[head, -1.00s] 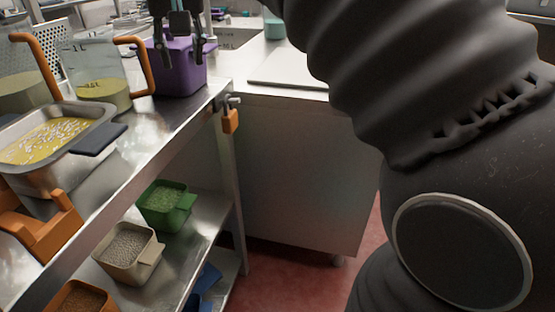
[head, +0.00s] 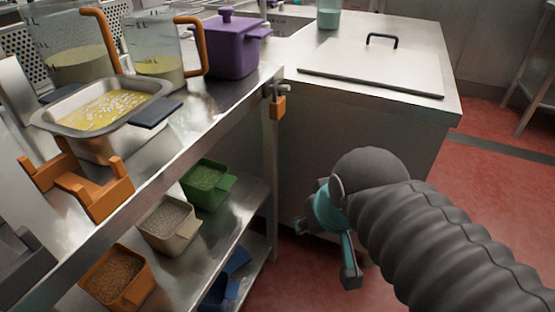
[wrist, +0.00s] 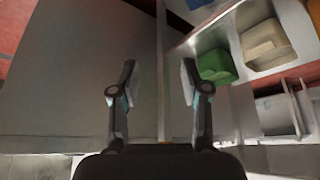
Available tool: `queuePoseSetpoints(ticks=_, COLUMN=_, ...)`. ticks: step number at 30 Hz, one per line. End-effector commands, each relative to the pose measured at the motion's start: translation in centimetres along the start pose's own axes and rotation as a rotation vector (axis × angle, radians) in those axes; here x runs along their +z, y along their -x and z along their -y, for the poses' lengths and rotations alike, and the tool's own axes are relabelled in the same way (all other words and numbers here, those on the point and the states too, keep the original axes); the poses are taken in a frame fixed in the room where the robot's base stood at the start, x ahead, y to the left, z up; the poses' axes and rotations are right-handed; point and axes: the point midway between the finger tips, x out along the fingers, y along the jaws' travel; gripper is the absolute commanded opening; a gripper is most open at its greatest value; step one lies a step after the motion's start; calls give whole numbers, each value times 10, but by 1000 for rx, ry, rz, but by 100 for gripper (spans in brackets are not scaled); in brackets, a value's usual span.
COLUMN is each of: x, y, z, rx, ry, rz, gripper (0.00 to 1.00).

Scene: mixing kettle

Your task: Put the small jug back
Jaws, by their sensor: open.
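Two clear jugs with orange handles and yellowish liquid stand on the steel counter. The smaller-looking one (head: 150,42) is beside the purple pot, upright, its handle towards the pot. The other jug (head: 62,50) is to its left, partly behind the steel pan. My gripper (head: 325,255) is open and empty, low in front of the cabinet, right of the shelf unit and well away from both jugs. In the wrist view its two fingers (wrist: 157,80) are apart with nothing between them. No jug shows there.
A purple lidded pot (head: 232,50), a steel pan (head: 150,88) of yellow food and an orange stand (head: 100,200) occupy the counter. Green (head: 207,183), beige (head: 168,222) and orange (head: 116,277) bins sit below.

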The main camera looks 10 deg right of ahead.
Motion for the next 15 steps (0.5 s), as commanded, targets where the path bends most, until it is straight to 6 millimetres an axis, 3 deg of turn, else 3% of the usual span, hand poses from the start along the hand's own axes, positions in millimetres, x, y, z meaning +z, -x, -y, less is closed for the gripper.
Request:
queuePoseSetpoints(ticks=4, x=-4, y=2, z=0, rx=0, ry=0, rz=0, gripper=46)
queuePoseSetpoints(ticks=7, x=-22, y=13, z=2, rx=-1, ry=-3, rz=7, gripper=46)
queuePoseSetpoints(ticks=11, x=-66, y=38, z=8, rx=4, ry=-16, rz=24, gripper=46)
queuePoseSetpoints(ticks=15, x=-122, y=68, z=19, rx=18, ry=-42, rz=48, gripper=46)
